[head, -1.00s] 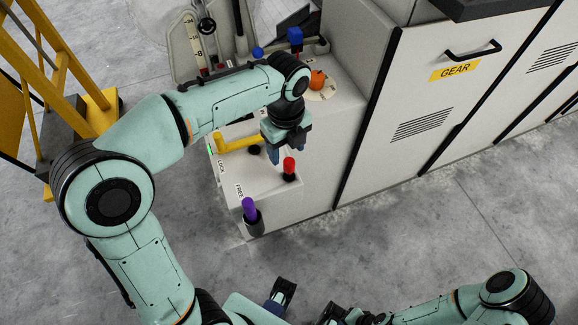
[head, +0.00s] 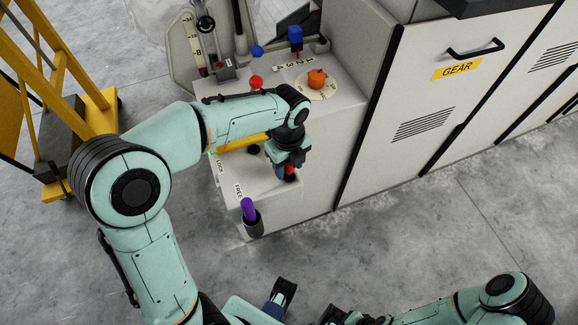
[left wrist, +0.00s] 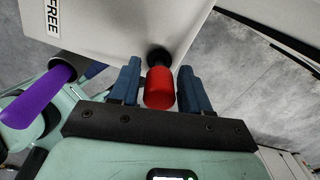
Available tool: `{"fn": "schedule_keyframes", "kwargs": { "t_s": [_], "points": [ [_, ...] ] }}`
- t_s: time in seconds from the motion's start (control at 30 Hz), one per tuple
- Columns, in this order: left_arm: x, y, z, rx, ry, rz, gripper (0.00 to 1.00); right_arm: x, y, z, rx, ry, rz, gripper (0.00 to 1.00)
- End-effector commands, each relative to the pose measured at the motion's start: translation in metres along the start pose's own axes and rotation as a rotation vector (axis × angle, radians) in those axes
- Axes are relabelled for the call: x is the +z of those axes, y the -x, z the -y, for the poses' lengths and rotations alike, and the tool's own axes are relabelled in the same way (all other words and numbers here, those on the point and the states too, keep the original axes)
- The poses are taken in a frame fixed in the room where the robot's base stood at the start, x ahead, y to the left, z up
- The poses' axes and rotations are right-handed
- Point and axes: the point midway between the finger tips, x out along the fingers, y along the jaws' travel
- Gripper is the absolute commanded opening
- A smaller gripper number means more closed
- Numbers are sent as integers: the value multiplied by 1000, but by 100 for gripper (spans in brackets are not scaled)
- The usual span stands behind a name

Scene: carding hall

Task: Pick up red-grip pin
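The red-grip pin (left wrist: 160,88) stands in a dark round socket on the white machine's low ledge. In the left wrist view its red grip is between the two blue fingers of my left gripper (left wrist: 160,70), with a narrow gap on each side. The gripper is open around it. In the head view my left gripper (head: 288,167) covers most of the pin, and only a bit of red shows. My right arm (head: 455,303) is low at the right. Its gripper is at the bottom edge, partly cut off, and its opening is unclear.
A purple-grip pin (head: 249,209) stands in a dark holder at the ledge's front corner, near the FREE label. A yellow lever (head: 243,144) lies behind my gripper, partly hidden. An orange knob (head: 317,79) is on the upper surface. Yellow steps (head: 95,110) stand at the left.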

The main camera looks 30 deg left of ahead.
Motion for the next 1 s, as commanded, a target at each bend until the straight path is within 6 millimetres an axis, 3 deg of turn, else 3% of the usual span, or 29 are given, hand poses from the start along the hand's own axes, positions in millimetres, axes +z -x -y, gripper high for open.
{"fn": "schedule_keyframes", "kwargs": {
  "t_s": [0.03, 0.1, 0.13, 0.57, 0.77, 1.0],
  "points": [
    [0, 0, 0, 0, 0, 0, 28, 0, 0, 0, 0, 0, 0, 0],
    [0, 0, 0, 0, 0, 0, 6, 0, 0, 0, 0, 0, 0, 0],
    [0, 0, 0, 0, 0, 0, 0, 0, 0, 0, 0, 0, 0, 0],
    [0, 9, 0, -1, -1, 0, 0, 0, 2, 1, 0, 0, -1, 0],
    [0, 36, 1, -3, 0, 0, 0, 0, 7, 2, -1, 1, -2, 0],
    [0, 91, 1, -6, -1, 1, 0, -1, 18, 6, -2, 2, -6, 0]
  ]
}}
